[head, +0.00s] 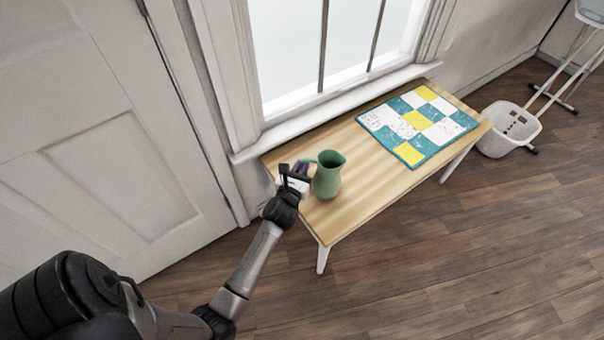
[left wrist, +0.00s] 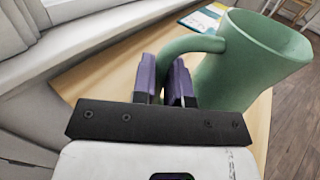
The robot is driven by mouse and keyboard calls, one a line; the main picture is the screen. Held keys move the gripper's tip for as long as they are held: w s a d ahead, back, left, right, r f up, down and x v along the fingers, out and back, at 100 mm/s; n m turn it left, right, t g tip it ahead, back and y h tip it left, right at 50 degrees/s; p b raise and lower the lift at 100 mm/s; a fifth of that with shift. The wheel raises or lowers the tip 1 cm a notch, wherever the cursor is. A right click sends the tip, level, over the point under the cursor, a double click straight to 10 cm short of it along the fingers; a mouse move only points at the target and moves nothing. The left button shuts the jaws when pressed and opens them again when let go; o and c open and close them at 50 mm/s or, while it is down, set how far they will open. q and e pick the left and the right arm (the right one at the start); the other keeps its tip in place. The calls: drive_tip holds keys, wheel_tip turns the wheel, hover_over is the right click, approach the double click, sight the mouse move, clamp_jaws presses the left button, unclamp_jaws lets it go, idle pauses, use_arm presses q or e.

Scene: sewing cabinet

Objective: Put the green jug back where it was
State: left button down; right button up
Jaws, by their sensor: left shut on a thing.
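The green jug (head: 328,177) is upright at the left part of the wooden table, with its handle toward my left gripper. My left gripper (head: 300,170) is at the jug's left side. In the left wrist view the purple fingers (left wrist: 166,84) are shut on the handle of the jug (left wrist: 255,60). The jug's base is hidden in the left wrist view. In the head view it appears to be on or just above the tabletop; I cannot tell which. My right gripper is not in view.
The light wooden table (head: 375,203) stands under a window. A teal, white and yellow patchwork mat (head: 418,122) lies on its right part. A white basket (head: 508,128) is on the floor to the right. The tabletop between jug and mat is clear.

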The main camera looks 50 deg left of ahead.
use_arm(q)
drive_tip(key=shift+f, duration=0.7)
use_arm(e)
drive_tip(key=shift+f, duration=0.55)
use_arm(q)
drive_tip(key=shift+f+b, duration=0.15)
drive_tip(key=shift+b, duration=0.15)
drive_tip(key=c, duration=1.1)
unclamp_jaws()
drive_tip(key=shift+c, duration=0.2)
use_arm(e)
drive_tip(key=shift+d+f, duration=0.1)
